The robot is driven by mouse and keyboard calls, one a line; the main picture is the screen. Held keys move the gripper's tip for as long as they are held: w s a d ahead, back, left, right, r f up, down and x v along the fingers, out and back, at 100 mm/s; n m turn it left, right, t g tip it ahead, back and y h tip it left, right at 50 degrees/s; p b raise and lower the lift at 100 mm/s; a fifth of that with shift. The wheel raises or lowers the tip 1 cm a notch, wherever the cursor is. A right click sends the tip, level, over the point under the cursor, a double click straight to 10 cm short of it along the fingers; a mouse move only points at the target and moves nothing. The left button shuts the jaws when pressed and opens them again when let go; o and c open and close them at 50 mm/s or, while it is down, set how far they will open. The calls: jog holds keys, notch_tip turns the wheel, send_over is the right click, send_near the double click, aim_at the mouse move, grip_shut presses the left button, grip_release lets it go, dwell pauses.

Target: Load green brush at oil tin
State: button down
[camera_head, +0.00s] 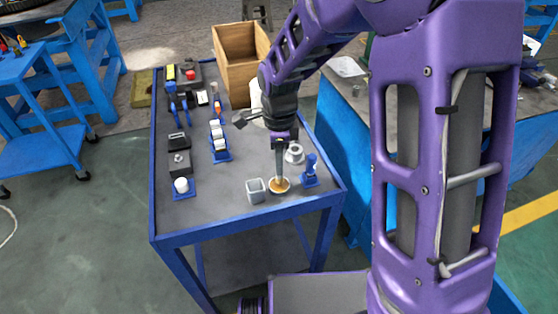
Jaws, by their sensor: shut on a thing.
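The oil tin (286,189) is a small round, pale-rimmed dish with amber contents at the near end of the blue-edged table. My gripper (280,148) points down above the tin, shut on a slim upright thing that appears to be the green brush (280,170). Its lower end reaches down to the tin's contents, overlapping them in this view. I cannot tell its green colour or how deep the tip sits.
A grey square cup (256,191) stands just left of the tin, and a blue stand (310,171) just right. A white ring-shaped part (294,153) is close behind. An open wooden box (240,62) stands at the far end. Bare tabletop (218,187) lies left of the cup.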

jog(key=shift+f+b, duration=0.3)
jog(key=shift+f, duration=0.2)
dwell(1.1)
jog(key=shift+r+p, duration=2.6)
jog(key=shift+r, duration=1)
jog(key=shift+f, duration=0.1)
